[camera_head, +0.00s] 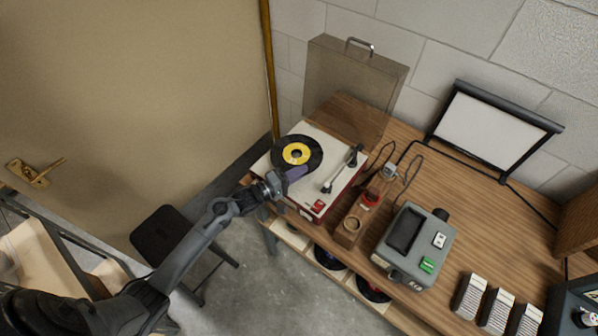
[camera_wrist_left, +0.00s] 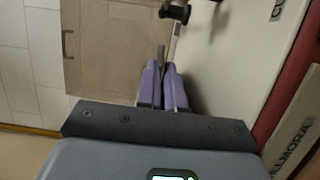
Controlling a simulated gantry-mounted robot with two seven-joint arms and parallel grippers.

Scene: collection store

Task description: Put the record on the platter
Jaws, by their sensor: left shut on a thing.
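The record (camera_head: 281,143), black with a yellow label, is over the left part of the white turntable (camera_head: 331,155) in the head view, roughly level. The platter is hidden beneath it; I cannot tell whether they touch. My left gripper (camera_head: 291,175), with purple fingers, is shut on the record's near edge. In the left wrist view the fingers (camera_wrist_left: 164,85) are closed around the record (camera_wrist_left: 161,54), seen as a thin edge-on strip. The tonearm (camera_head: 341,172) lies to the right, apart from the record. My right gripper is not in view.
The tinted lid (camera_head: 352,88) stands open behind the turntable. A black stool (camera_head: 167,238) stands below left.

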